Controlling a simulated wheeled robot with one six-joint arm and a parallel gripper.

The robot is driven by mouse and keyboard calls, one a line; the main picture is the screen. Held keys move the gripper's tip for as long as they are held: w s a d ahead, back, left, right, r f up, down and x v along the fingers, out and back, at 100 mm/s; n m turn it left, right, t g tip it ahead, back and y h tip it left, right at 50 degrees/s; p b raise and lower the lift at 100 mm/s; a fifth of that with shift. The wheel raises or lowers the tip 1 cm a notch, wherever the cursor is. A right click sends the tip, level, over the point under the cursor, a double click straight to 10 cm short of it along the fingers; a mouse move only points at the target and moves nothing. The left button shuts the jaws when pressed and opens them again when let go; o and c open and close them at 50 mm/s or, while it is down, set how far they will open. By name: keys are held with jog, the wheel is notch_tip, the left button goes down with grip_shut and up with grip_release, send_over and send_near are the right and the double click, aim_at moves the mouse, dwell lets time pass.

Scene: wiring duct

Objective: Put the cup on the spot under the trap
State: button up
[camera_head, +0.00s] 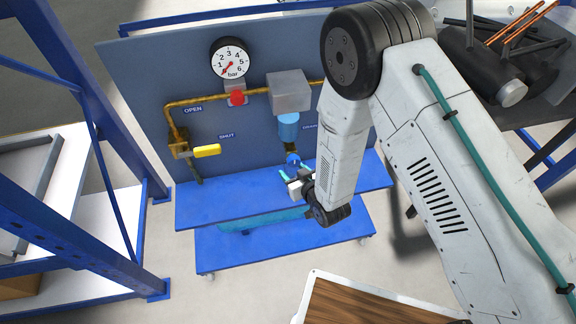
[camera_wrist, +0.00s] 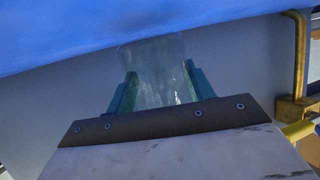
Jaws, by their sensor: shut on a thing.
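A clear, see-through cup (camera_wrist: 155,72) is between the two green fingers of my gripper (camera_wrist: 158,84) in the wrist view. My gripper (camera_head: 295,173) is shut on it, above the upper blue shelf and close to the panel. I cannot make out the cup clearly in the head view. The trap (camera_head: 288,127), with a blue bowl, hangs below a grey box on the panel. My gripper is below the trap, near the blue fitting under it. I cannot make out the spot; my arm hides part of the shelf.
The blue shelf (camera_head: 230,205) runs along the foot of the grey panel (camera_head: 150,90). A yellow valve handle (camera_head: 207,151) sticks out at the left, below a brass pipe. A gauge (camera_head: 230,62) is above. A blue rack stands left; a wooden-topped surface (camera_head: 370,305) is in front.

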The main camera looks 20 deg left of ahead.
aim_at(289, 170)
jog(key=shift+w+a, duration=0.5)
jog(key=shift+a, duration=0.05)
jog(key=shift+w+a, duration=0.95)
jog(key=shift+a, duration=0.05)
jog(key=shift+f, duration=0.8)
jog(key=shift+d+f, duration=0.1)
jog(key=shift+f, duration=0.3)
jog(key=shift+s+f, duration=0.1)
jog(key=shift+s, duration=0.05)
jog(key=o, duration=1)
jog(key=shift+o, duration=0.2)
